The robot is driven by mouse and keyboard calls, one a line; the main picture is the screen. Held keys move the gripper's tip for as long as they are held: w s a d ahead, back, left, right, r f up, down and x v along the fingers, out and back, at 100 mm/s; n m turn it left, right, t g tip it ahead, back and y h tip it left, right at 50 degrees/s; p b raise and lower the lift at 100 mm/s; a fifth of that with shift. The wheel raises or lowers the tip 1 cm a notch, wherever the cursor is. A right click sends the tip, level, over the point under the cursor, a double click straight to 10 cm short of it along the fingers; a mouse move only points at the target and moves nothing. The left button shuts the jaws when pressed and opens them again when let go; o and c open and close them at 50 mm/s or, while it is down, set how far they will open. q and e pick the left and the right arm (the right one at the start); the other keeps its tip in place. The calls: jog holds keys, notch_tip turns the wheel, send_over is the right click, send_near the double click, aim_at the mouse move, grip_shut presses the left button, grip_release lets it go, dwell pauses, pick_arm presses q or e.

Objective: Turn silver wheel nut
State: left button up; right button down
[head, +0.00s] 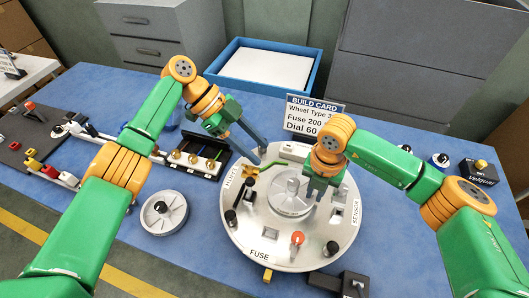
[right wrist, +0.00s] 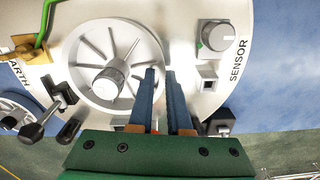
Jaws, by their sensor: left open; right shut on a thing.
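A silver spoked wheel (head: 289,194) lies flat in the middle of the round white station plate (head: 262,232). The silver wheel nut (head: 292,186) stands up at its centre and also shows in the right wrist view (right wrist: 106,83). My right gripper (head: 317,188) is over the wheel's right side. In the right wrist view its two blue fingers (right wrist: 160,72) straddle the wheel's right rim, closed on it, apart from the nut. My left gripper (head: 260,158) is open and empty above the plate's upper left edge.
A loose grey wheel (head: 164,213) lies left of the plate. A build card (head: 312,115) stands behind it. Levers, a green cable and a sensor knob (right wrist: 217,36) surround the wheel. A blue tray (head: 312,73) is at the back. Blue table is clear at front left.

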pick_arm(q)
jog(key=m+t+y, duration=0.2)
jog(key=m+y, duration=0.2)
jog(key=m+t, duration=0.8)
jog(key=m, duration=0.8)
send_near(293, 182)
jog(key=x, duration=0.9)
grip_shut()
